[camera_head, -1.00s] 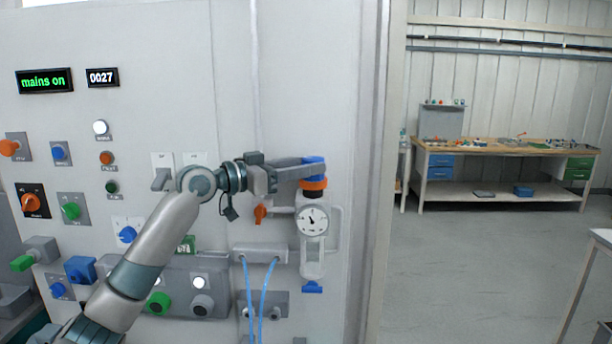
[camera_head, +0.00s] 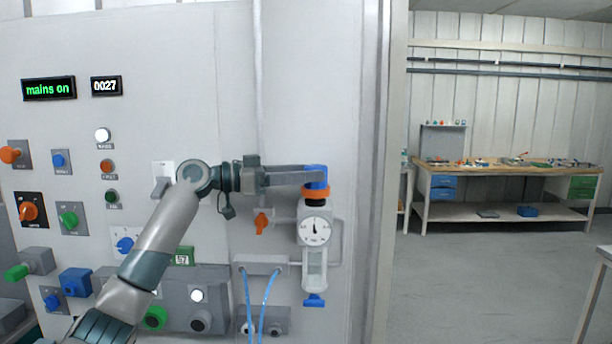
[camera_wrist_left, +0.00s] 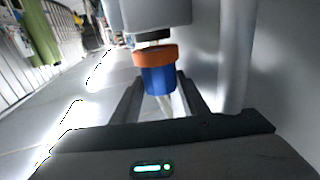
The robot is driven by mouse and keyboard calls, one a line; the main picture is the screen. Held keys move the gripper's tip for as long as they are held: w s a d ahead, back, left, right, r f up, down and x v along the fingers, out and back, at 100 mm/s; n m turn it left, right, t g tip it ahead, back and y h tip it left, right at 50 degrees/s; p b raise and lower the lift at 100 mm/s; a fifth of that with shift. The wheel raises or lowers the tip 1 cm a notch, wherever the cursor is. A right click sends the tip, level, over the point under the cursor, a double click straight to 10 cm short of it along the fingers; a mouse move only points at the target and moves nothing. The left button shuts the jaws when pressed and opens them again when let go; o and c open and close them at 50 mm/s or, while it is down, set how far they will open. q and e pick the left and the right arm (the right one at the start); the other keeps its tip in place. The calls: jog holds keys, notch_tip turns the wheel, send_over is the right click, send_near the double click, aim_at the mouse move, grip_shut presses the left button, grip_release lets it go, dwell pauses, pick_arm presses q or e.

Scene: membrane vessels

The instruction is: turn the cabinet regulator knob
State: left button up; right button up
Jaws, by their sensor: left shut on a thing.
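The regulator knob is a blue cap (camera_head: 316,175) with an orange ring (camera_head: 317,192) below it, on top of the regulator on the grey cabinet (camera_head: 330,60). A round white gauge (camera_head: 315,231) sits under it, its needle pointing about straight up. My left gripper (camera_head: 314,178) reaches in from the left and is shut on the blue knob. In the left wrist view the blue knob (camera_wrist_left: 160,81) is between the two dark fingers, with the orange ring (camera_wrist_left: 154,55) beyond it. My right gripper is not in view.
An orange lever (camera_head: 261,223) and a grey block with blue hoses (camera_head: 262,264) are close below my left wrist. Several switches and buttons cover the panel at left. A workbench (camera_head: 505,165) stands far right, with open floor before it.

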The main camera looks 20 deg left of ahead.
pick_arm(q)
jog(key=o, duration=0.9)
jog(key=shift+o, duration=0.9)
jog(key=shift+s+r, duration=0.15)
